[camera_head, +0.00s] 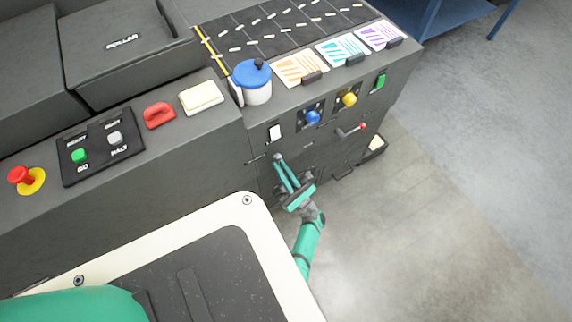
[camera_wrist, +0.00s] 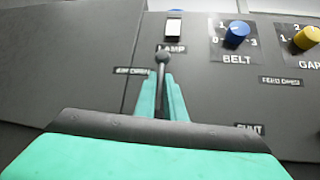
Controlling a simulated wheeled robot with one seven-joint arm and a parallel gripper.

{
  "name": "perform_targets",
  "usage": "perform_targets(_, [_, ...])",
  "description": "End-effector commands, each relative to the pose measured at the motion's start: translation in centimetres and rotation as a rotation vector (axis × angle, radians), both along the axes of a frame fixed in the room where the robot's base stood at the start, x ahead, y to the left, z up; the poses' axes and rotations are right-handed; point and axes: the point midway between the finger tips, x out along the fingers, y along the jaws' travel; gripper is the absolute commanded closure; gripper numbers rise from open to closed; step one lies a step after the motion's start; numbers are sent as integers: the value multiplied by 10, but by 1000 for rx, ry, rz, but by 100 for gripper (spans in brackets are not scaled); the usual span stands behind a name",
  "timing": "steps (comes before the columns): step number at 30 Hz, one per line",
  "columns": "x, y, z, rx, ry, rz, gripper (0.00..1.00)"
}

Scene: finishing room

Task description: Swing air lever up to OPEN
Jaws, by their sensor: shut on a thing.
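The air lever is a thin grey lever with a dark ball knob (camera_wrist: 163,57), low on the dark front panel. It stands roughly upright in the wrist view, beside a small label (camera_wrist: 132,71) that seems to read AIR OPEN. My gripper (camera_wrist: 163,82) is shut on the lever, with its two teal fingers either side of the shaft just below the knob. In the head view the knob (camera_head: 278,157) shows at the tips of my gripper (camera_head: 284,168). The lever's pivot is hidden by my fingers. A SHUT label (camera_wrist: 250,127) sits lower right.
Above are a white lamp switch (camera_head: 274,132), a blue BELT knob (camera_head: 312,117) and a yellow knob (camera_head: 348,99). A red-tipped lever (camera_head: 352,131) is to the right. A blue-lidded pot (camera_head: 256,84) stands on the ledge. The floor at right is clear.

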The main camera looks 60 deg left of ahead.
Motion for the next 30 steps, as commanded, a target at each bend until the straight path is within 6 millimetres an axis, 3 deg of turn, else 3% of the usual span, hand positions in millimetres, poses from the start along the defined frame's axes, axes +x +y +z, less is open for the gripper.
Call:
perform_targets(11, [1, 1, -1, -8, -7, -5, 100])
perform_targets(13, [2, 1, -1, -8, -7, -6, 81])
perform_targets(15, [2, 0, -1, -6, -7, -6, 71])
perform_targets(25, [0, 0, -2, -5, -6, 0, 71])
perform_targets(30, [3, -12, -15, -5, -5, 1, 71])
